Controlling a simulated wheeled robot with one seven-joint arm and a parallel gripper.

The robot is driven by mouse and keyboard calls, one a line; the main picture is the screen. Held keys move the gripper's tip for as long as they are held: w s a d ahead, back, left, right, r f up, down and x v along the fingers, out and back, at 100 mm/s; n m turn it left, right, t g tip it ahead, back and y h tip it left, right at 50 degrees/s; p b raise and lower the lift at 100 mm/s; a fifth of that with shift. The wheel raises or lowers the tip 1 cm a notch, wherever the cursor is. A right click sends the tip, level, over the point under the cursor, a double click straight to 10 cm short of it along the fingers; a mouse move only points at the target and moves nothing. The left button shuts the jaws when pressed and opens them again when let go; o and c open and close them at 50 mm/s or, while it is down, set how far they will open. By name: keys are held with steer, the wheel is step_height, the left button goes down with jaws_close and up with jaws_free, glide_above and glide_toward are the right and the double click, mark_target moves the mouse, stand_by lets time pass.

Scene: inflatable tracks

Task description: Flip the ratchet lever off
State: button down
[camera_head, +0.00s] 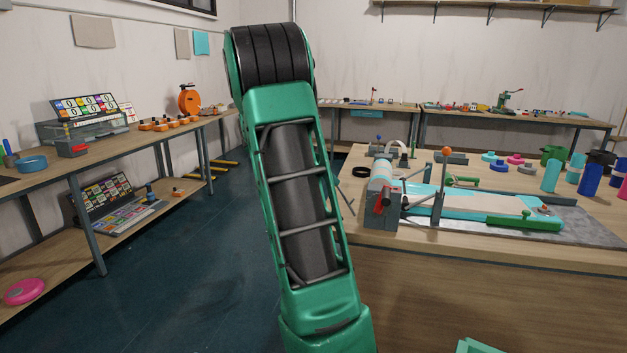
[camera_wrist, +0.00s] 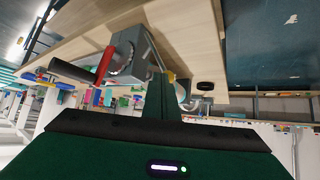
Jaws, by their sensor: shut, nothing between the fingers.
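I cannot tell for sure which is the ratchet lever. In the tilted wrist view, the red lever (camera_wrist: 105,62) shows beside the grey block (camera_wrist: 135,58). My gripper (camera_wrist: 159,84) is shut and empty, its tip appearing in front of the block; contact is unclear. The head view does not show it.
Bottles and a blue cup (camera_head: 590,180) stand at the right. A black ring (camera_head: 360,171) lies left of the roller. The floor (camera_head: 190,270) between the tables is clear.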

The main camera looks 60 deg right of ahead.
steer(key=shift+s, duration=0.2)
steer(key=shift+s+d+f, duration=0.1)
steer(key=shift+s+d, duration=0.1)
steer(key=shift+s, duration=0.85)
steer(key=s+v, duration=0.2)
steer(key=v, duration=1.1)
steer(key=shift+s+r, duration=0.3)
steer(key=shift+r, duration=0.05)
steer(key=shift+a, duration=0.15)
